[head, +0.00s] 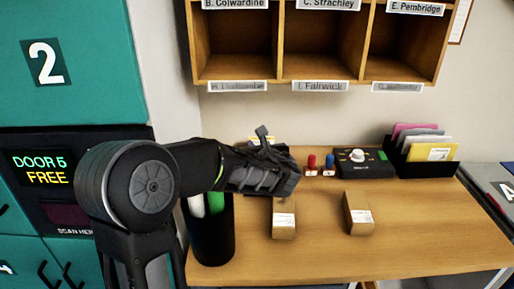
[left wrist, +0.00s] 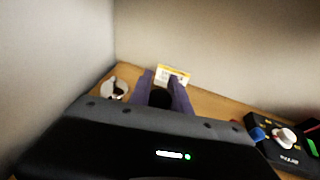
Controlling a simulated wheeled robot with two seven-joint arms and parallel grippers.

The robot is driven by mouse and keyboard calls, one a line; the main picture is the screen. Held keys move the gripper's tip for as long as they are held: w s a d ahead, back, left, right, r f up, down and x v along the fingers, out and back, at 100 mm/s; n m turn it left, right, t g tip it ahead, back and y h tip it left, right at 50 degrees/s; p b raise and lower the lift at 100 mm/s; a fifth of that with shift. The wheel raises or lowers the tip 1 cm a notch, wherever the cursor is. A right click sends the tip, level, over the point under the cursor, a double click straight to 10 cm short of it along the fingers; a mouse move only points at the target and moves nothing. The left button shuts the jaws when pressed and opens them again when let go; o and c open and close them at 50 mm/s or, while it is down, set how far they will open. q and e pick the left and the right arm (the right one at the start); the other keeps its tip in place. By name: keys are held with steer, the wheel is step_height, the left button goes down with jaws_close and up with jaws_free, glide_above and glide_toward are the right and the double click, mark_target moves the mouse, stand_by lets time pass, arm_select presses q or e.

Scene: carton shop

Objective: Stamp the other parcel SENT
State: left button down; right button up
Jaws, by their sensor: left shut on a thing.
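Two brown box parcels lie on the wooden desk in the head view. The left parcel (head: 284,227) has a white label with small print and its far end is partly hidden by my left gripper. The right parcel (head: 358,218) also has a white label. My left gripper (head: 280,168) is above the desk behind the left parcel. In the left wrist view its fingers (left wrist: 164,84) are shut on a dark, round-topped thing (left wrist: 160,98), perhaps a stamp handle. A red stamp (head: 311,161) and a blue stamp (head: 329,161) stand at the back. My right gripper is not in view.
A black device with a white dial (head: 357,157) and a black file rack (head: 428,168) stand at the back right. A dark cup (head: 213,238) is at the desk's left. Wooden pigeonholes (head: 323,45) hang above. The desk front is clear.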

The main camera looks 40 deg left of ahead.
arm_select(q)
steer(key=shift+f, duration=0.1)
steer(key=shift+f+b, duration=2.25)
steer(key=shift+f, duration=0.7)
steer(key=shift+f+b, duration=0.45)
step_height(320, 180, up, 7)
steer(key=p, duration=0.5)
steer(key=shift+a+r, duration=0.1)
